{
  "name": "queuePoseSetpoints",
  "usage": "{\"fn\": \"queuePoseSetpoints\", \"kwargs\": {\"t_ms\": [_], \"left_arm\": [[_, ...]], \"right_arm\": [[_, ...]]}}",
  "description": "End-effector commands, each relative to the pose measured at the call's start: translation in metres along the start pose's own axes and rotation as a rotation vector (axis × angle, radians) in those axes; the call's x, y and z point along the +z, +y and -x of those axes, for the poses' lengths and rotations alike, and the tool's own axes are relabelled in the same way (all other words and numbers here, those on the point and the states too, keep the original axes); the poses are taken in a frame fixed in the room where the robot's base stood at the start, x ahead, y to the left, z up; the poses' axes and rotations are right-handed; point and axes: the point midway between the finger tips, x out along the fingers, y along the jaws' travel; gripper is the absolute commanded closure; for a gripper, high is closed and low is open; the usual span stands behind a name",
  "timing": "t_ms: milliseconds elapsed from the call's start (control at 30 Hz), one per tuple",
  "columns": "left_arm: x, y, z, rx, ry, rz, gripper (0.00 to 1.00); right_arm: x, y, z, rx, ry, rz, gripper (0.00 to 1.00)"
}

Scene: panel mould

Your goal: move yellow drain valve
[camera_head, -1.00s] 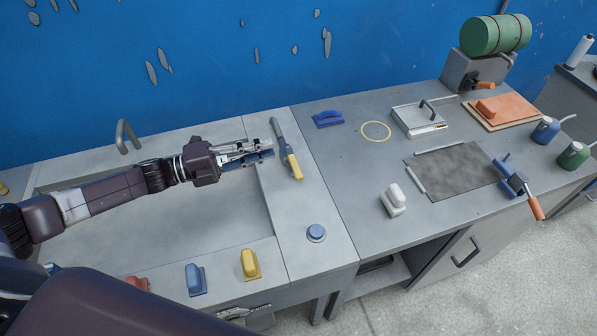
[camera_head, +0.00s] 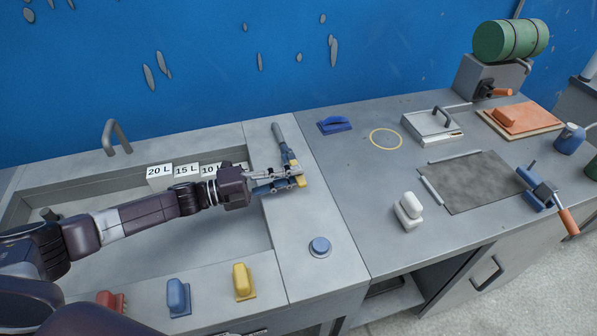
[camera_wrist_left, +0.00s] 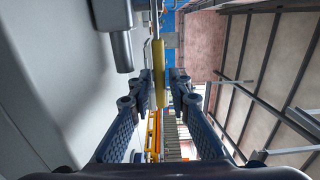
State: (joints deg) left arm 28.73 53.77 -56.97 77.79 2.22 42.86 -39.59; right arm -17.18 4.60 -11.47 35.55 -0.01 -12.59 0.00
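A lever with a grey-blue shaft and a yellow grip (camera_head: 300,181), the yellow part nearest my left gripper, lies on the worktop strip right of the sink. My left gripper (camera_head: 287,180) reaches across the sink to it, and its fingers overlap the grip. In the left wrist view the yellow grip (camera_wrist_left: 159,73) stands between the two fingers (camera_wrist_left: 162,78). The fingers look apart, with a narrow gap at the grip; contact is not clear. A second yellow handle (camera_head: 243,281) stands on the sink's front ledge. My right gripper is not seen.
A blue handle (camera_head: 178,296) and a red handle (camera_head: 111,301) share the front ledge. A round blue button (camera_head: 319,247) sits right of them. White litre labels (camera_head: 187,170) line the sink's back. A white-handled tool (camera_head: 408,211) stands right; the worktop between is clear.

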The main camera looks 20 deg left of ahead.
Motion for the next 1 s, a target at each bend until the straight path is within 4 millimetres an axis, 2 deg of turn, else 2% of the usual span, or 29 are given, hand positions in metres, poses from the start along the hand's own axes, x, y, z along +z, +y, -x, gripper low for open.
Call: {"fn": "queuePoseSetpoints", "kwargs": {"t_ms": [33, 200, 467, 633, 1000], "left_arm": [[0.000, -0.002, -0.007, -0.002, 0.001, 0.000, 0.83], [0.000, 0.000, -0.018, 0.000, 0.000, 0.000, 0.83], [0.000, 0.001, -0.019, 0.001, 0.000, 0.000, 0.83], [0.000, 0.001, -0.019, 0.001, 0.000, 0.001, 1.00], [0.000, 0.001, -0.018, 0.001, 0.000, 0.001, 1.00]], "right_arm": [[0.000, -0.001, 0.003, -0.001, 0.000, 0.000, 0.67], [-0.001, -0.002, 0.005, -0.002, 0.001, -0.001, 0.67], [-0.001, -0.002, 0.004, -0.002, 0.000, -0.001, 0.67], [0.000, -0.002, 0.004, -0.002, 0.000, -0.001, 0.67], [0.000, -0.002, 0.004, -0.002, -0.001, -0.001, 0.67]]}}
